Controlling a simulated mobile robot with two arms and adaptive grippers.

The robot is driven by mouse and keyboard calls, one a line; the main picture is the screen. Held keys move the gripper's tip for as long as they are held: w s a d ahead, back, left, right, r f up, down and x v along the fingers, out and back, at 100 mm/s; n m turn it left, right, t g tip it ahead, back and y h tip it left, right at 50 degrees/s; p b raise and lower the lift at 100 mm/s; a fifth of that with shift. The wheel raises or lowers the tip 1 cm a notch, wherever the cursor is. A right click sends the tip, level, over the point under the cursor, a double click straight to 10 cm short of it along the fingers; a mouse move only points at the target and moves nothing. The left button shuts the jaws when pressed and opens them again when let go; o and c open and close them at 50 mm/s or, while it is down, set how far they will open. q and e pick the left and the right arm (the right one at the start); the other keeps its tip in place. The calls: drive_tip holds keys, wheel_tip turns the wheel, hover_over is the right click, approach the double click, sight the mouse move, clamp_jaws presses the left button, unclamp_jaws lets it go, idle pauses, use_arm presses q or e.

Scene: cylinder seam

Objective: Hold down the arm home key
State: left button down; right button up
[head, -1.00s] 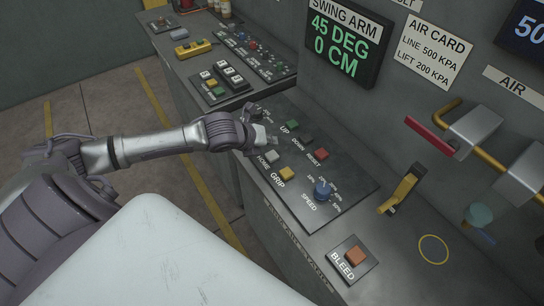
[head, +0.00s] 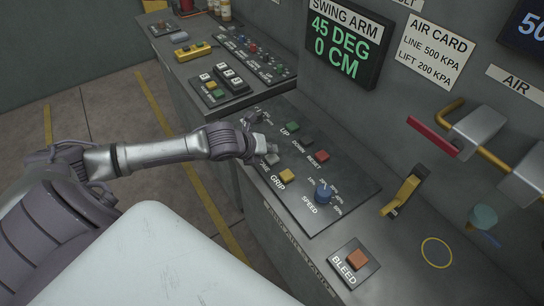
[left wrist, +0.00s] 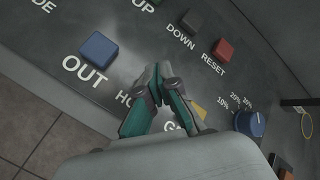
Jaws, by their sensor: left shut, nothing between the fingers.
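The home key (head: 272,159) is a light grey square button on the sloped control panel, beside its partly covered HOME label. In the head view my left gripper (head: 268,149) is over it, close to its upper edge. In the left wrist view my left gripper (left wrist: 157,74) has its teal fingers shut together and empty. They cover the home key there, and only part of the label shows beside them. I cannot tell whether the fingertips touch the key. The right gripper is not in view.
Near the home key are the yellow GRIP key (head: 287,176), red RESET key (head: 322,156), green UP key (head: 292,127) and blue SPEED knob (head: 323,193). The blue OUT key (left wrist: 99,46) shows in the wrist view. A display (head: 343,42) reads 45 DEG, 0 CM.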

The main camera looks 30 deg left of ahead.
use_arm(q)
drive_tip(key=shift+f, duration=0.15)
idle(0.6)
drive_tip(key=shift+f, duration=0.25)
